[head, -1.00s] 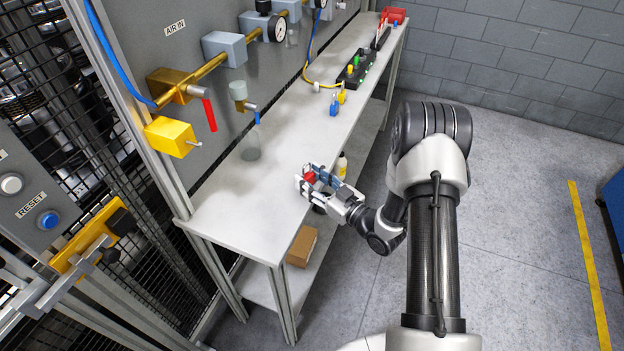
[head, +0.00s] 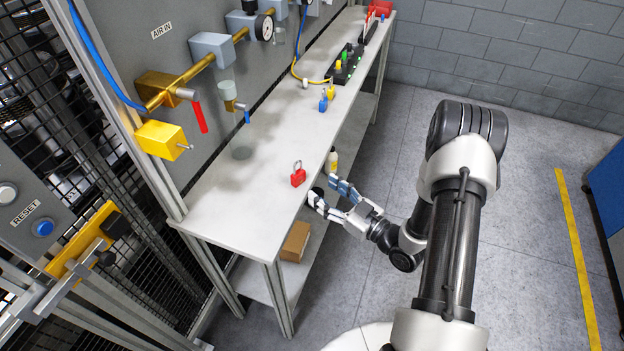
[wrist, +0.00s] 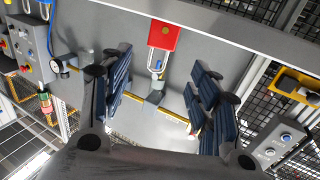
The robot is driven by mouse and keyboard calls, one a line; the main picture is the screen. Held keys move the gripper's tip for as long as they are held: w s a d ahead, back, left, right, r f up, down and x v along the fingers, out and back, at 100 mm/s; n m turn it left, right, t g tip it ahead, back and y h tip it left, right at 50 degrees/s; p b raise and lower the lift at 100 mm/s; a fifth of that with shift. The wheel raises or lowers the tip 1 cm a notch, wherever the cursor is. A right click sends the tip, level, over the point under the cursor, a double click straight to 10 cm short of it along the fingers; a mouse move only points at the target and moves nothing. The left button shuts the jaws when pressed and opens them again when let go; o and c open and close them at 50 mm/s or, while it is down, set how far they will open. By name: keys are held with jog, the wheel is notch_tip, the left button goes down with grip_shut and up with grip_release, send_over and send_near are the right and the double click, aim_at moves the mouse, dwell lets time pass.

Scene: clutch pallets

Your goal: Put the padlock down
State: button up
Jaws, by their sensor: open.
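The red padlock (head: 298,178) stands on the light grey bench top (head: 235,205) near its front edge, with its silver shackle pointing up. My gripper (head: 328,192) is open and empty, just off the bench's front edge to the right of the padlock and apart from it. In the wrist view the padlock (wrist: 163,36) shows beyond the gap between the two spread fingers of my gripper (wrist: 160,72), with nothing held between them.
Several small coloured padlocks or tags (head: 326,98) and a black strip with coloured parts (head: 345,63) lie farther along the bench. The bench around the padlock is clear.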

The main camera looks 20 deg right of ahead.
jog(key=w+d+r+n+g+h, duration=0.1)
jog(key=w+d+r+g+h, duration=0.25)
jog(key=d+r+h, duration=0.2)
jog(key=s+d+r+m+g+h, duration=0.1)
jog(key=s+r+m+g+h, duration=0.3)
jog(key=r, duration=0.8)
jog(key=s+a+r+m+g, duration=0.1)
jog(key=s+a+r, duration=0.1)
jog(key=s, duration=0.6)
jog(key=s+a+r+m+g, duration=0.1)
jog(key=s+a+r, duration=0.1)
jog(key=s+a, duration=0.3)
jog(key=s+a+r+m+g, duration=0.1)
jog(key=s+a, duration=0.3)
jog(key=s, duration=0.9)
jog(key=shift+s+r, duration=0.2)
jog(key=shift+r, duration=0.25)
jog(key=shift+c, duration=0.2)
